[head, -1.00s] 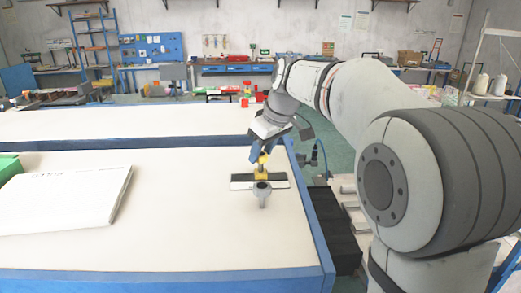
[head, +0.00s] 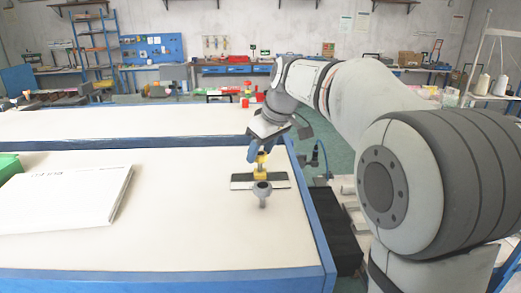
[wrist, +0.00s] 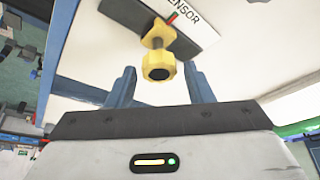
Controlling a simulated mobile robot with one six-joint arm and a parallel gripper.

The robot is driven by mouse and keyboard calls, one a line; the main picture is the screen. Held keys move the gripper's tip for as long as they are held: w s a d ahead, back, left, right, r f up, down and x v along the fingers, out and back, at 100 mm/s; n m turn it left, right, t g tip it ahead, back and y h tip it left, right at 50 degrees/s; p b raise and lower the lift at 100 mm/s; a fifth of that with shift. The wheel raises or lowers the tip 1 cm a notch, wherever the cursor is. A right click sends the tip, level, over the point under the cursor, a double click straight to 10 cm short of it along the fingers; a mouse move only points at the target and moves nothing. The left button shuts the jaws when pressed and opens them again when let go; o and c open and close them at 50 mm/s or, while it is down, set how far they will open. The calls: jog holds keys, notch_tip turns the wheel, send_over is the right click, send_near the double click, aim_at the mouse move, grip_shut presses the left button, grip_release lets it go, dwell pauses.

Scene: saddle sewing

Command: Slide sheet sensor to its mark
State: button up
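The yellow sheet sensor (head: 260,173) sits on a dark and white plate (head: 277,181) near the table's right edge. In the wrist view, the sensor (wrist: 159,66) shows a round knob with a dark centre and a narrower yellow body behind it. The plate (wrist: 190,35) reads "SENSOR", and a small red and green mark (wrist: 172,19) shows beside the yellow body. My gripper (head: 260,156) is just above the sensor. Its two blue fingers are apart, with the knob in line with the gap between them; I see no contact. The sensor's far side is hidden.
A grey ringed post (head: 262,195) stands in front of the plate, close to the sensor. A white booklet (head: 65,198) and a green box (head: 8,166) lie at left. The pale tabletop (head: 180,220) between is clear. Its blue edge (head: 312,225) runs along the right.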

jog(key=shift+o, duration=0.6)
jog(key=b+v, duration=0.1)
jog(key=v, duration=0.6)
jog(key=shift+r, duration=0.35)
jog(key=shift+s+d, duration=0.15)
